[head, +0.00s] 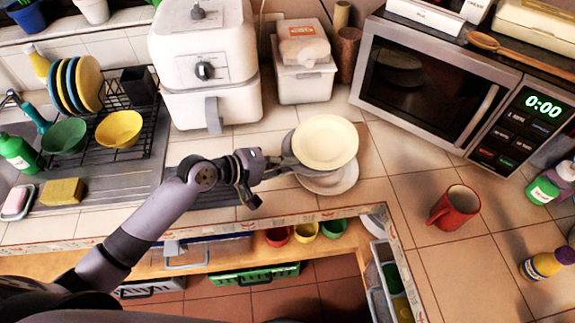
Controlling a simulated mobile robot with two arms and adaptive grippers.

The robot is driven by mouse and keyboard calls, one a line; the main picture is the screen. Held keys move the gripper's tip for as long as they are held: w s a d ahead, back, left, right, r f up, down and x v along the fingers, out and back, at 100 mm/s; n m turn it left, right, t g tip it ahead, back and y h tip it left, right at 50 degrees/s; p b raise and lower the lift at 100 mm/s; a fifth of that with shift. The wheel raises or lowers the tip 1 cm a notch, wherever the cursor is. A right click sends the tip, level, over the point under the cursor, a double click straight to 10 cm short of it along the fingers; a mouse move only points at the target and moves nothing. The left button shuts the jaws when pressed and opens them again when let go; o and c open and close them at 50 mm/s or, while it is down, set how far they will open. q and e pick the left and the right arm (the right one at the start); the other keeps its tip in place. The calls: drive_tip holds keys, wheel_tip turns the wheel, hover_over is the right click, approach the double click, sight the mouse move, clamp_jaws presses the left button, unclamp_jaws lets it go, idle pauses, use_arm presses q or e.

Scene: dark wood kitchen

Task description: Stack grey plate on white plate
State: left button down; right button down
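A pale cream-white plate (325,141) is on the counter near the air fryer. My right gripper is not in view.
A white air fryer (205,62) and a lidded container (303,80) stand behind. A microwave (430,82) is at right, with a red mug (454,207) in front. A dish rack (105,128) with plates and bowls is at left.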

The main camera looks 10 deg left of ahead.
use_arm(q)
drive_tip(key=shift+w+f, duration=0.1)
drive_tip(key=shift+f, duration=0.5)
drive_tip(key=shift+f, duration=0.25)
drive_tip(key=c, duration=2.3)
unclamp_jaws()
drive_tip(key=shift+f, duration=0.15)
drive_tip(key=o, duration=0.5)
